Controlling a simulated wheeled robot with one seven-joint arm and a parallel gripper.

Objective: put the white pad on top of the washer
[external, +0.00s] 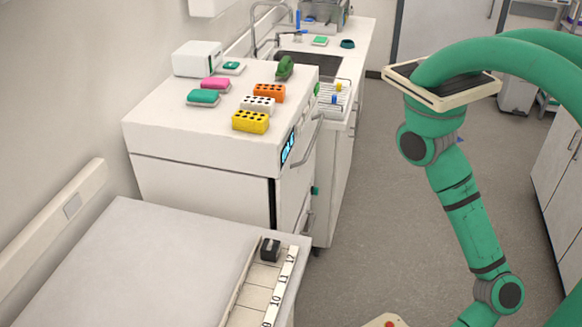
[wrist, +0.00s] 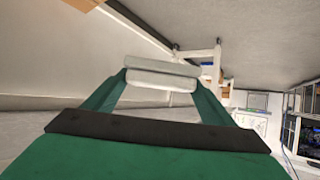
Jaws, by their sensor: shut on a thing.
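The white pad (wrist: 160,82) is held between the green fingertips of my gripper (wrist: 161,76) in the wrist view. It lies crosswise and shows as two pale layers. My gripper is shut on it. I cannot make out the gripper or the pad in the external view, where mainly my arm's links show on the right. The washer (external: 200,178) is the white box-shaped machine left of centre, with a blue display and a bar handle. The held pad appears clear of other things, but its distance from the washer cannot be told.
On the washer stand yellow (external: 250,122), white (external: 258,104) and orange (external: 269,92) racks, a pink pad (external: 215,84), a teal pad (external: 203,97) and a white box (external: 197,59). The top's front left is bare. A grey-topped bench (external: 130,270) with a numbered strip stands in front.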

